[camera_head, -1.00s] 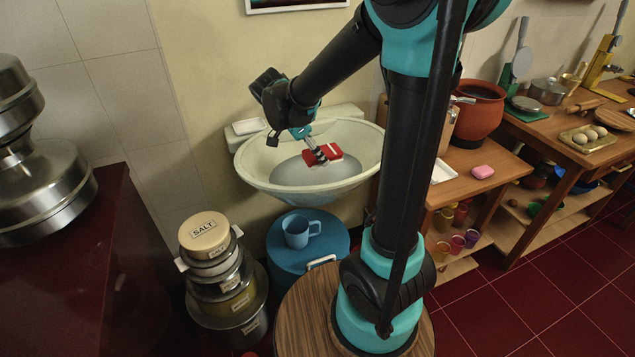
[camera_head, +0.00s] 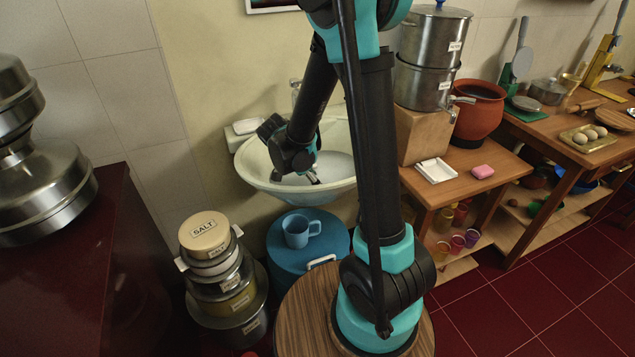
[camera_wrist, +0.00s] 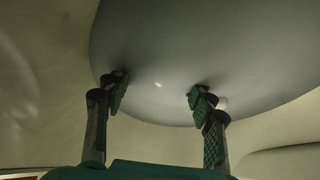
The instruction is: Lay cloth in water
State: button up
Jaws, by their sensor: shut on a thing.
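My gripper (camera_head: 312,178) is low inside the pale wall basin (camera_head: 263,168), near its front rim. The grey water (camera_head: 338,165) shows beyond it. In the wrist view, the two fingers (camera_wrist: 158,90) stand apart, with their tips at the edge of the grey water surface (camera_wrist: 200,40). The red cloth, which the gripper held a second ago, is not visible in either current view. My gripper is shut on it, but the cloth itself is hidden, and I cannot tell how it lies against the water.
A blue mug (camera_head: 300,231) stands on a blue drum (camera_head: 285,262) below the basin. Stacked tins (camera_head: 225,270) stand left of it.

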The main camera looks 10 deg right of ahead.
jog(key=o, duration=1.3)
jog(key=shift+f, duration=0.1)
jog(key=v, duration=1.2)
